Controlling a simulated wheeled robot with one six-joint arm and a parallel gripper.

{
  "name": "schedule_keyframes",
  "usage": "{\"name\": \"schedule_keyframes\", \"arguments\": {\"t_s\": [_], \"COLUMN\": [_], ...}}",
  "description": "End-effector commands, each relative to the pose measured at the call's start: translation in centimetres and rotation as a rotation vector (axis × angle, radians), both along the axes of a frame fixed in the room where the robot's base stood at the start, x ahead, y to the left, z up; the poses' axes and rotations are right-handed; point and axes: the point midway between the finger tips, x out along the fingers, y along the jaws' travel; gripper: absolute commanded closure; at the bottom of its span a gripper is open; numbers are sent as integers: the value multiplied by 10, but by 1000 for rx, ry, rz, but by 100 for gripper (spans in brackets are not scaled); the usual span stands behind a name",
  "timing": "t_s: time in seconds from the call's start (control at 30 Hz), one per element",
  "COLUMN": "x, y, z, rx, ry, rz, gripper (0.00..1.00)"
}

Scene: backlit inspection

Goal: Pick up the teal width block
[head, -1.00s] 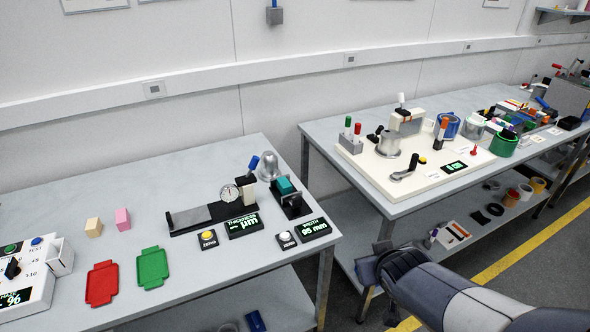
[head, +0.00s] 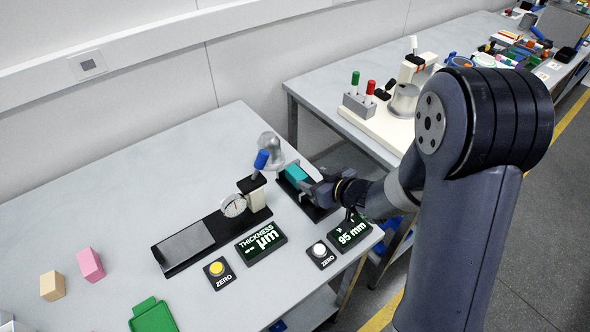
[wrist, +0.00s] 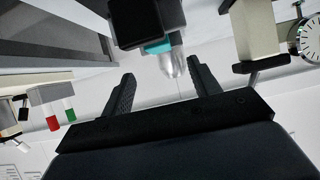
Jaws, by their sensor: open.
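The teal width block (head: 296,173) sits in the dark width gauge (head: 319,213) near the back right corner of the bench. In the wrist view, only a small strip of the teal block (wrist: 158,47) shows below a dark part of the gauge. My gripper (head: 312,181) is at the right side of the block in the head view, partly overlapping the gauge. In the wrist view, my gripper (wrist: 161,70) has its two fingers spread, with nothing held between them. Whether a finger touches the block or gauge I cannot tell.
A silver bell-shaped object (head: 271,147) stands just behind the gauge. The thickness gauge (head: 256,196) with its dial is to the left. The width display (head: 350,235) and a white zero button (head: 319,249) are in front. Pink (head: 90,264) and tan (head: 52,286) blocks lie far left.

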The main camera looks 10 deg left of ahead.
Motion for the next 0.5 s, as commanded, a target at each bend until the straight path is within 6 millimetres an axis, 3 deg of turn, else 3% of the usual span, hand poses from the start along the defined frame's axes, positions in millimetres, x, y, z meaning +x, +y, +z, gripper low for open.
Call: {"name": "schedule_keyframes", "arguments": {"t_s": [0.2, 0.5], "x": [18, 29], "y": [21, 33], "z": [-15, -25], "rx": [-1, -2], "ry": [1, 1], "rz": [0, -2], "gripper": [42, 42]}}
